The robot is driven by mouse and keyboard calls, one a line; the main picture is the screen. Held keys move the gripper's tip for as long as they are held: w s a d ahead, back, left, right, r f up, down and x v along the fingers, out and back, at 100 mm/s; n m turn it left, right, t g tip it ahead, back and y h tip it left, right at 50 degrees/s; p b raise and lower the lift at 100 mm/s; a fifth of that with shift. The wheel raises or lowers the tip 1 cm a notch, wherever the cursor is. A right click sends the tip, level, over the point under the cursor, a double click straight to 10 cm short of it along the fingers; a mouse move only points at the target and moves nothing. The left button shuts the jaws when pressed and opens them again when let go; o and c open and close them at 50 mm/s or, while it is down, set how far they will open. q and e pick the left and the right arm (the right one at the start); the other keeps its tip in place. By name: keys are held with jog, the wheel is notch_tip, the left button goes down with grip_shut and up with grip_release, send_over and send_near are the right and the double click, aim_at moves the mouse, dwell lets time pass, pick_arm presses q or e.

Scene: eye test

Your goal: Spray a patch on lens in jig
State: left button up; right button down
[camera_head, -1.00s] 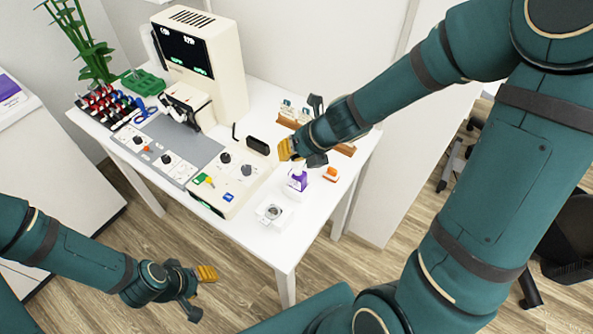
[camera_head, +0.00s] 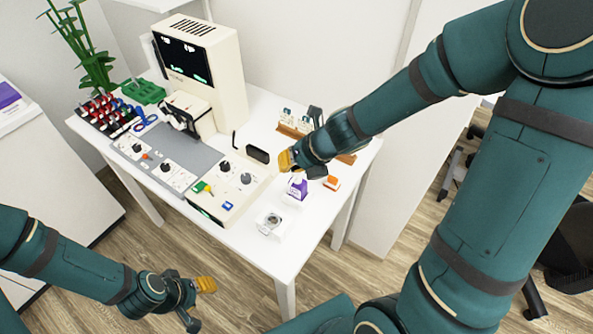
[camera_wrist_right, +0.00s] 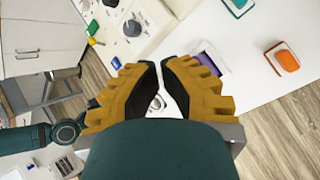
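The white jig (camera_head: 263,228) with a round lens (camera_head: 271,220) sits near the table's front edge. The white-and-purple bottle (camera_head: 297,187) stands upright behind it to the right. It also shows partly in the right wrist view (camera_wrist_right: 212,60), beyond one finger and not between the fingers. My right gripper (camera_head: 288,160) hangs just above and behind the bottle. In the right wrist view its yellow fingers (camera_wrist_right: 160,80) leave a narrow empty gap, with part of the lens in jig visible through it. My left gripper (camera_head: 206,285) is in front of the table; its finger gap is unclear.
An orange item (camera_head: 331,183) lies right of the bottle. A control box (camera_head: 232,190) with knobs stands left of the jig, and a cream machine (camera_head: 215,75) with a screen stands behind. A wooden rack (camera_head: 292,130) is at the back right. The table's front corner is clear.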

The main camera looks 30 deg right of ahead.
jog(key=shift+f, duration=0.1)
dwell(0.5)
jog(key=shift+f+b, duration=0.4)
jog(key=shift+r, duration=0.1)
jog(key=shift+r+p, duration=0.35)
jog(key=shift+p, duration=0.15)
notch_tip(320, 180, up, 3)
jog(key=p, duration=0.3)
notch_tip(320, 180, up, 3)
jog(key=p, duration=0.3)
